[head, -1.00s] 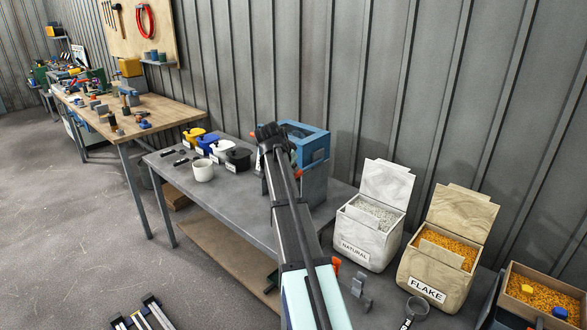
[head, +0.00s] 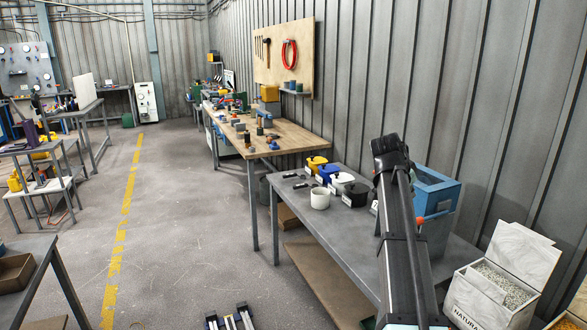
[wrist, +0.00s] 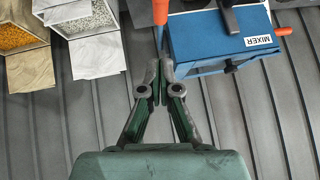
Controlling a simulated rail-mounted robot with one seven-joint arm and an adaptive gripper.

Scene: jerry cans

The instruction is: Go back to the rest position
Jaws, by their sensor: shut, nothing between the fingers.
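My gripper (wrist: 160,75) is in the middle of the wrist view, its two green-and-grey fingers together and nothing between them. It is not clearly made out in the head view, where my arm rises at the right of centre over the grey bench. The blue mixer (wrist: 208,42), with its label and orange handles, shows just right of the fingertips in the wrist view; I cannot tell the gap in depth. In the head view the mixer (head: 437,196) stands on the bench (head: 330,232), partly hidden behind my arm.
A white bin (head: 492,290) with pale granules stands at the lower right. Yellow, blue, white and black tubs and a white cup (head: 320,199) sit on the bench. A wooden workbench (head: 305,137) stands behind it.

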